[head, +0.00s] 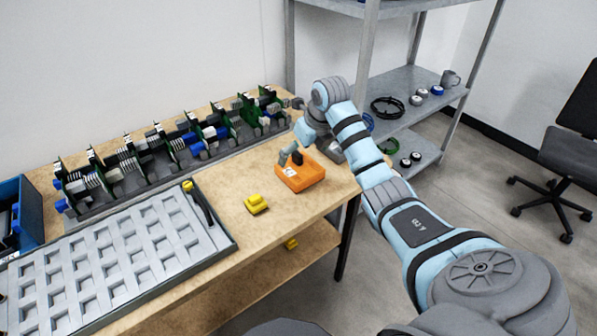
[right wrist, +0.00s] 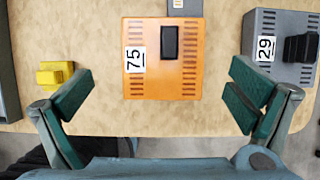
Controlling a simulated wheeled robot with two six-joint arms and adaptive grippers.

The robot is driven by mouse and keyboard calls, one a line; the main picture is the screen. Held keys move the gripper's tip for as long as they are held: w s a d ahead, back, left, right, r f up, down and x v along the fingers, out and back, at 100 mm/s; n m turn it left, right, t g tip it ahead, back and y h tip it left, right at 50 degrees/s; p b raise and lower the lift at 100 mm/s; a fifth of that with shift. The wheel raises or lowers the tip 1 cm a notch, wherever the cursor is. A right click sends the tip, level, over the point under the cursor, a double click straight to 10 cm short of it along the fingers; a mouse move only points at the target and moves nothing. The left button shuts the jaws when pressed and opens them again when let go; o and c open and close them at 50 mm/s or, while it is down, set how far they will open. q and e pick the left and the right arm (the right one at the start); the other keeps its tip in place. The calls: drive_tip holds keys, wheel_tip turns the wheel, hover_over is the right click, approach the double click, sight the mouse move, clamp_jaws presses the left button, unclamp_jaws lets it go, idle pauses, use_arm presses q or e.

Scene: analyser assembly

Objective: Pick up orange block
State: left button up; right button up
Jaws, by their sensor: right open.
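The orange block (head: 303,178) sits on the wooden table near its right end. In the right wrist view the orange block (right wrist: 187,77) shows a white "75" label, a black raised piece and slotted vents. My right gripper (head: 304,150) is above the orange block in the head view, and the arm partly covers the area. In the right wrist view my right gripper (right wrist: 157,100) is open, its green-padded fingers spread wide with the orange block lying between and beyond them. Nothing is held. My left gripper is not in view.
A grey block labelled "29" (right wrist: 282,45) stands close right of the orange block. A yellow block (head: 256,204) lies to its left. A grey tray (head: 232,243), a row of green circuit boards (head: 150,160) and a metal shelf (head: 430,106) are nearby.

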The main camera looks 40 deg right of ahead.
drive_tip(key=x, duration=0.2)
drive_tip(key=b+x, duration=0.1)
drive_tip(key=x, duration=0.3)
drive_tip(key=shift+w+d, duration=0.25)
drive_tip(key=shift+w, duration=0.1)
drive_tip(key=shift+r, duration=0.15)
drive_tip(key=c, duration=1.2)
use_arm(q)
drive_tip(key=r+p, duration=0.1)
drive_tip(key=p, duration=0.1)
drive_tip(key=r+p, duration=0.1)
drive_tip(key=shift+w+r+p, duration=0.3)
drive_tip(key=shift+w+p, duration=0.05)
drive_tip(key=shift+p, duration=0.05)
use_arm(e)
drive_tip(key=shift+o, duration=0.2)
wheel_tip(320, 180, up, 20)
drive_tip(key=b, duration=0.3)
hover_over(299, 157)
drive_tip(key=shift+w+f, duration=0.2)
drive_tip(key=shift+f, duration=2.65)
drive_tip(key=shift+w+f, duration=0.2)
drive_tip(key=shift+f, duration=2.7)
drive_tip(key=shift+f+b, duration=1.7)
drive_tip(key=shift+f, duration=2.6)
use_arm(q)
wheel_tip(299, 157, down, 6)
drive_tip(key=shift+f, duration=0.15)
